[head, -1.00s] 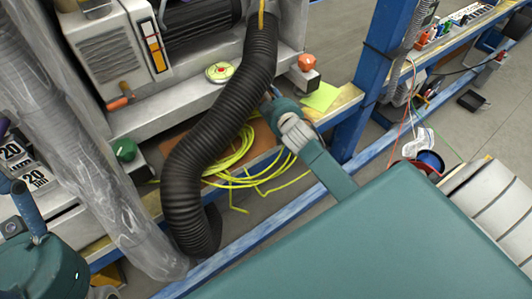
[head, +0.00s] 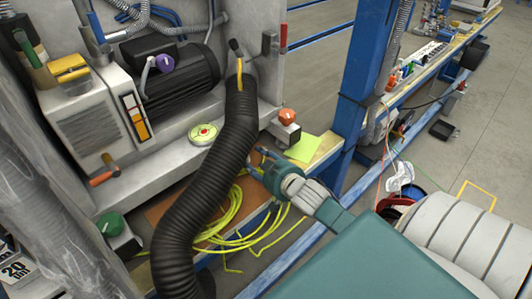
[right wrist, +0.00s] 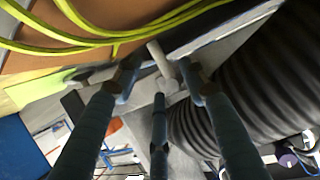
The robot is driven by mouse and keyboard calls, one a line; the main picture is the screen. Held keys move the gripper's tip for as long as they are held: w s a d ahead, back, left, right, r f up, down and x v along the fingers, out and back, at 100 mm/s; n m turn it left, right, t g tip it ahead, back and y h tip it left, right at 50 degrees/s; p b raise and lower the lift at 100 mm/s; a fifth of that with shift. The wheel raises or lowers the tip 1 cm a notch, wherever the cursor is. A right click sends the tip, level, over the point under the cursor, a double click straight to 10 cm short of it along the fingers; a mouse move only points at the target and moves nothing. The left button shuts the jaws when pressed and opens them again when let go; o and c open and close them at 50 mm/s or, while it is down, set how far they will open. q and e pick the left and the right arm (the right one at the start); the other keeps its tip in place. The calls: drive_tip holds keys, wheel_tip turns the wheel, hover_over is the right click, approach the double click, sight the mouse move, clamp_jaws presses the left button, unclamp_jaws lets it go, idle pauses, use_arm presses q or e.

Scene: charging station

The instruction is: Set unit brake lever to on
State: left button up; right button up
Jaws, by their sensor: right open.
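My right gripper (head: 262,163) reaches in from the lower right, beside the black corrugated hose. In the right wrist view its fingers (right wrist: 158,88) are spread, with a pale grey cylindrical piece (right wrist: 162,66) showing between and beyond them; contact cannot be told. Several levers show on the unit: an orange-handled one (head: 104,177) at the lower left, a red-handled one (head: 283,38) at the upper right, and a black one (head: 236,50) above the hose. None has a readable label, so I cannot tell which is the brake lever. My left gripper is out of view.
The black hose (head: 205,190) crosses the unit's front. Yellow cable coils (head: 235,215) lie below the gripper. An orange knob (head: 287,117) and a green knob (head: 111,224) sit on boxes at the ledge. A blue post (head: 362,75) stands right of the unit.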

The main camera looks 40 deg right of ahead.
drive_tip(key=s+a+g, duration=0.1)
drive_tip(key=s, duration=0.2)
drive_tip(key=s+a+f, duration=0.1)
drive_tip(key=s+a, duration=0.1)
drive_tip(key=s+a+f+g, duration=0.1)
drive_tip(key=s, duration=0.2)
drive_tip(key=shift+s+a+g+p, duration=0.15)
drive_tip(key=shift+s+g+p, duration=0.15)
drive_tip(key=shift+s+p, duration=0.1)
drive_tip(key=s+a+f+n+g, duration=0.1)
drive_tip(key=s+a+f+g, duration=0.1)
drive_tip(key=s, duration=0.4)
drive_tip(key=s+a+f+n+g+y+p, duration=0.1)
drive_tip(key=s+a+f+g, duration=0.2)
drive_tip(key=s+a+f, duration=0.2)
drive_tip(key=shift+s+a, duration=0.4)
drive_tip(key=shift+a, duration=0.4)
